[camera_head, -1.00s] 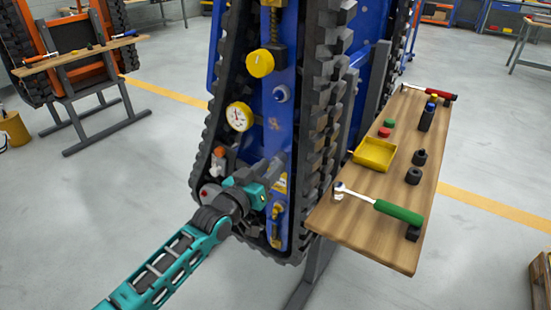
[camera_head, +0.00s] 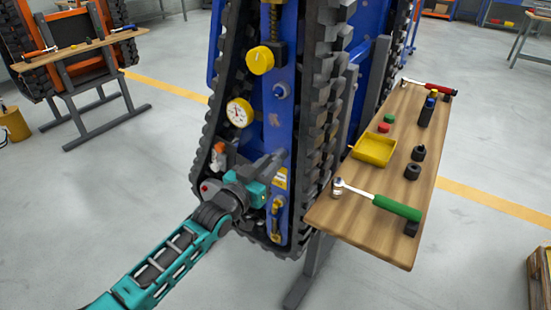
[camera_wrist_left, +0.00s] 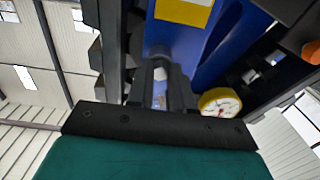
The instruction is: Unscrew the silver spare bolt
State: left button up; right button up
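My left gripper (camera_head: 280,158) reaches in from the left to the blue plate (camera_head: 276,132) of the upright track carrier. In the left wrist view its two grey fingers (camera_wrist_left: 163,88) stand close together, with a small pale silver piece, the silver spare bolt (camera_wrist_left: 160,73), between their tips. They look shut on it, in front of the blue plate. In the head view the fingers hide the bolt. My right gripper is not in view.
The dial gauge (camera_head: 239,112), yellow knob (camera_head: 260,60) and blue-grey fitting (camera_head: 281,91) sit above the gripper. Black track (camera_head: 324,100) flanks the plate. A wooden shelf (camera_head: 345,228) at right holds a yellow tray (camera_head: 374,150), a green-handled ratchet (camera_head: 397,208) and sockets.

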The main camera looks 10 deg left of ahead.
pick_arm(q)
grip_shut()
jog(key=n, duration=0.9)
jog(key=shift+n+p, duration=0.3)
jog(key=shift+n, duration=0.1)
